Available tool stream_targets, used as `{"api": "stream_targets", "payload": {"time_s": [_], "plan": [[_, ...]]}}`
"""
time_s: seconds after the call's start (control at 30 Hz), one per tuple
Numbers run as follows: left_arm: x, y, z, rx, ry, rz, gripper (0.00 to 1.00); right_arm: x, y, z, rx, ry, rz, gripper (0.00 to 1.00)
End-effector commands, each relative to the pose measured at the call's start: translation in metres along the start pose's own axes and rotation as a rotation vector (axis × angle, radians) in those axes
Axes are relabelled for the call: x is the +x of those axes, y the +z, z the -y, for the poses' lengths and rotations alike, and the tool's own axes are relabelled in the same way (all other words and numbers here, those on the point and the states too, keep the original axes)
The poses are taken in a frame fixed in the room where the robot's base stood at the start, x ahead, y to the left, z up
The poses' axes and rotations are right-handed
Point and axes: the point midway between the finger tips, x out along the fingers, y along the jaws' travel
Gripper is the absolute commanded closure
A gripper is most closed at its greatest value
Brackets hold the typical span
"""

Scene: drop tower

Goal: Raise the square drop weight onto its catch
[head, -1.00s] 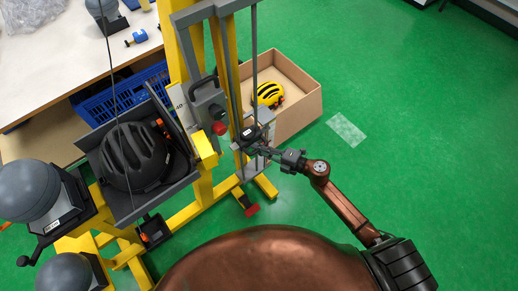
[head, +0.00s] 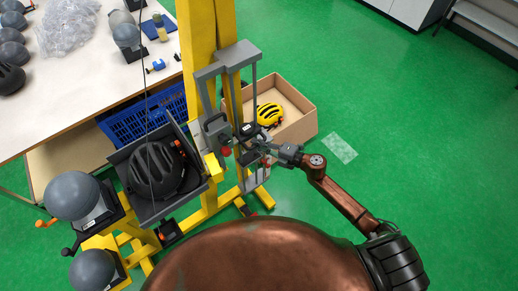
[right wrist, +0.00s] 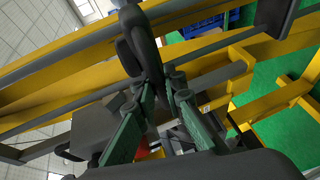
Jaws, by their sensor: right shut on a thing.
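The square drop weight (head: 248,130) is a dark block with a small pale label, on the upright guide rods of the yellow tower. My right gripper (head: 265,145) is at its front right side. In the right wrist view its green-padded fingers (right wrist: 158,105) are shut on a dark curved handle (right wrist: 145,45), which looks like the weight's. A grey housing (head: 215,128) with a red knob (head: 226,152) is on the tower, left of the weight. I cannot clearly make out the catch. The weight hangs between the grey top bracket (head: 228,60) and a lower grey bracket (head: 257,178). My left gripper is not in view.
A black helmet (head: 155,170) sits in a dark tray left of the tower. Grey headforms (head: 75,195) stand at the left.

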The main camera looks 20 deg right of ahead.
Motion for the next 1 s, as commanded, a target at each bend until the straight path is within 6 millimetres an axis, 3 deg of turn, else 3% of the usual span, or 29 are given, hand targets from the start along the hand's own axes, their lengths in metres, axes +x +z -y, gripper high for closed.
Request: {"api": "stream_targets", "payload": {"time_s": [0.03, 0.4, 0.63, 1.0], "plan": [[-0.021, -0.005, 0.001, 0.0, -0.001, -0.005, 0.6, -0.004, 0.0, -0.031, -0.006, 0.012, 0.001, 1.0], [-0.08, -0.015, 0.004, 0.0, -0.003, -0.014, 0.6, -0.016, -0.005, -0.097, -0.004, 0.012, 0.002, 1.0], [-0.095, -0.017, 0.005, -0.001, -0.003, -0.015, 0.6, -0.019, -0.006, -0.114, -0.003, 0.012, 0.002, 1.0], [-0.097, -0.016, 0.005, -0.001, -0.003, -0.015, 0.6, -0.02, -0.007, -0.116, -0.003, 0.012, 0.003, 1.0]]}}
